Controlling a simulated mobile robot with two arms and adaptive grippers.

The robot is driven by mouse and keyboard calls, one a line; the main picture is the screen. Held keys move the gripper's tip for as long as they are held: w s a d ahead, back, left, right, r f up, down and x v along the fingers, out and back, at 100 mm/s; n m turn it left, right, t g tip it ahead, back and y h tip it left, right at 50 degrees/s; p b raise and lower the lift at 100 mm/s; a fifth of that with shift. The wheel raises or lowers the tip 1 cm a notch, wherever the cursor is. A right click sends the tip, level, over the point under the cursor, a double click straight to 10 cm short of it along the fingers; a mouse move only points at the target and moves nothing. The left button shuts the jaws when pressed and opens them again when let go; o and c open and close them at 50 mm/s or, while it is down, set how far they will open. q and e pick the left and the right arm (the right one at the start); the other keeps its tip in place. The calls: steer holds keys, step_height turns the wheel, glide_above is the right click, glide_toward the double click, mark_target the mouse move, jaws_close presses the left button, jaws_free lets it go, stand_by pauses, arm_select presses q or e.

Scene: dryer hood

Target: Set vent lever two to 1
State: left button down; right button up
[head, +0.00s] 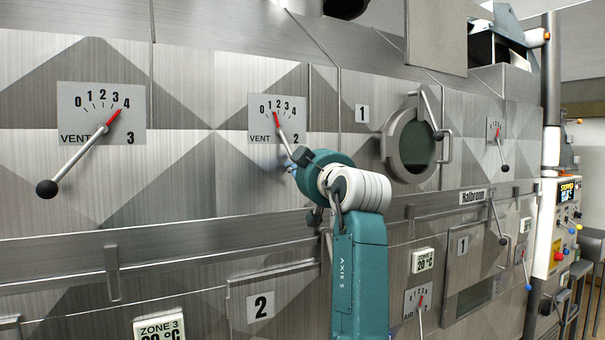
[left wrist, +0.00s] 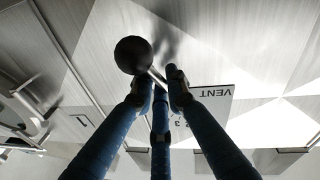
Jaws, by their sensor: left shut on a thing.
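The vent two dial (head: 290,135) is a grey plate marked 0 to 4 on the metal wall in the middle of the head view. Its lever (head: 284,143) has a red tip (head: 276,118) pointing up and slightly left, near the 1 mark. My left gripper (head: 299,157) is at the lever's lower end; my teal and white arm hides much of it. In the left wrist view the fingers of the gripper (left wrist: 160,80) are shut around the lever's rod, just by its black ball knob (left wrist: 133,55). My right gripper is not in view.
The vent three dial (head: 101,113) is at the left, its lever (head: 76,160) pointing to 4. A round porthole door (head: 412,146) with a handle is to the right of my arm. A rail (head: 170,262) runs along the wall below. A control panel (head: 563,215) stands far right.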

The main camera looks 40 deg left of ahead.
arm_select(q)
steer(key=shift+w+d+r+n, duration=0.15)
steer(key=shift+w+n, duration=0.1)
steer(key=shift+n, duration=0.25)
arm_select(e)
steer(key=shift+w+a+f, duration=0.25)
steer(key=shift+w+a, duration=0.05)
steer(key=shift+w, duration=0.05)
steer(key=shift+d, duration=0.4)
arm_select(q)
steer(key=c, duration=1.7)
jaws_free()
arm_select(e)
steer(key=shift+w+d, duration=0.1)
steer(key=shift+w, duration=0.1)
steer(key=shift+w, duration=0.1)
